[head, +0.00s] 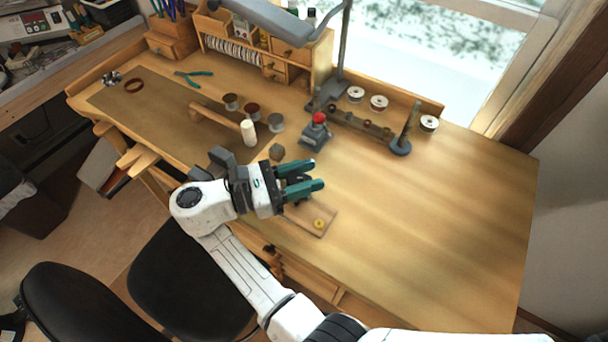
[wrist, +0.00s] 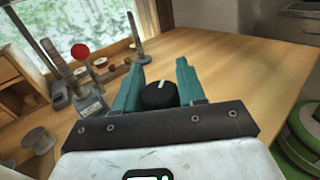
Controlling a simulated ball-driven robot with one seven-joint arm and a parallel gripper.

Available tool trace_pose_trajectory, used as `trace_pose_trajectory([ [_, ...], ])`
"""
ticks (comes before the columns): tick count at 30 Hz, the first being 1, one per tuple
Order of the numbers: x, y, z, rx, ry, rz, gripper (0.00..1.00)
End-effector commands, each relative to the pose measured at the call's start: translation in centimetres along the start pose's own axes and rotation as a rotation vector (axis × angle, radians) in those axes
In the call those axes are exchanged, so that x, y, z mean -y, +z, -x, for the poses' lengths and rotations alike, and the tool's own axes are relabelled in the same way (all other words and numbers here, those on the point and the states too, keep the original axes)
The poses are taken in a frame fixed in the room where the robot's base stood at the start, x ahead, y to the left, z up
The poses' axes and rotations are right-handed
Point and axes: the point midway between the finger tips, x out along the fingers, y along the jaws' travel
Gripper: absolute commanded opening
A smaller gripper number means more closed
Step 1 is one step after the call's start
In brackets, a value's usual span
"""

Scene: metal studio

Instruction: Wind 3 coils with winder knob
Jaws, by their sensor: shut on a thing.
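My gripper (head: 305,178), with teal fingers, is over the front middle of the workbench. In the wrist view, its fingers (wrist: 160,78) are on either side of a round black knob (wrist: 159,96) with a white mark on top, and are shut on it. In the head view the fingers and wrist hide the knob. Below and in front of the fingers lies a small wooden board (head: 309,215) with a yellow round part (head: 319,223) near its end. A grey device with a red ball (head: 319,118) stands behind the gripper; the ball also shows in the wrist view (wrist: 80,51).
White-topped spools (head: 379,103) and a grey post (head: 406,127) are at the back right. Pliers (head: 193,74) lie at the left. The bench's right side (head: 450,220) is clear.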

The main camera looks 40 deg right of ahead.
Motion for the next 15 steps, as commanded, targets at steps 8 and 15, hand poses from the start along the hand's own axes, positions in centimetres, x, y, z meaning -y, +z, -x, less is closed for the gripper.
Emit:
trace_pose_trajectory([
  [8, 0.19, -0.29, -0.01, -0.003, -0.086, 0.004, 0.09],
  [15, 0.27, -0.22, -0.01, -0.003, -0.132, 0.004, 0.09],
])
